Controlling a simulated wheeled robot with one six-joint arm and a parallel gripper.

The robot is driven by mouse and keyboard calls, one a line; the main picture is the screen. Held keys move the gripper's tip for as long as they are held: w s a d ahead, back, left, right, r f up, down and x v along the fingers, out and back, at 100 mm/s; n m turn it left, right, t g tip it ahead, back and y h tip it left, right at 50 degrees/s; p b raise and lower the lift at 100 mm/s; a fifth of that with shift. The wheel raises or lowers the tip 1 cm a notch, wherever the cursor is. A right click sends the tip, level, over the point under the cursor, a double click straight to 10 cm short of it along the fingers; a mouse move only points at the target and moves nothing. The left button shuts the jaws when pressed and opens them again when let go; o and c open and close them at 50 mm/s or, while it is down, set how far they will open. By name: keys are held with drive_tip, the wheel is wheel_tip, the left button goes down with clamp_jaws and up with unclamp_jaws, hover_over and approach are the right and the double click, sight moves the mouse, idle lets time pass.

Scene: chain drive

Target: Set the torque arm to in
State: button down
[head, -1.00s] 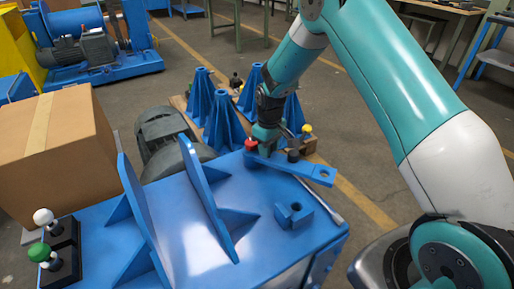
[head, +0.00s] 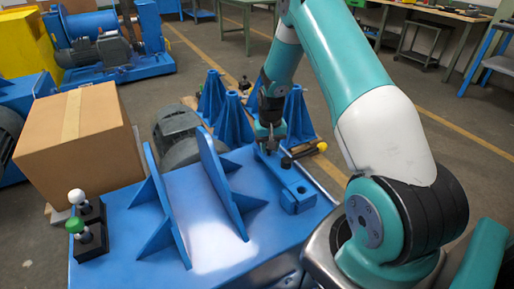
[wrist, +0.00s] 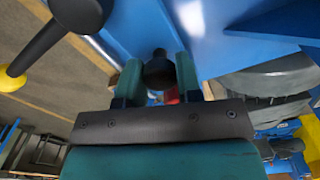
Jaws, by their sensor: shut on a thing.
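The torque arm (head: 275,167) is a flat blue bar on the blue bench plate. In the head view it runs from under my gripper toward the front right, and its holed end is at the small blue block (head: 291,202). I cannot tell whether it is fully seated there. My gripper (head: 270,138) is at the bar's far end. In the wrist view my gripper (wrist: 159,75) is shut on a dark round knob (wrist: 158,70) between its teal fingers. Something red shows partly behind the right finger.
A black lever with a yellow ball (head: 321,147) lies close right of my gripper. Blue cone stands (head: 232,124) are behind it. Upright blue ribs (head: 217,180), a grey motor (head: 178,138) and a cardboard box (head: 75,140) are to the left. Two small knob levers stand front left.

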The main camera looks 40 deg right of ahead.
idle(0.4)
drive_tip(key=c, duration=0.8)
unclamp_jaws()
drive_tip(key=shift+a, duration=0.1)
wheel_tip(320, 180, up, 18)
drive_tip(key=shift+f, duration=0.25)
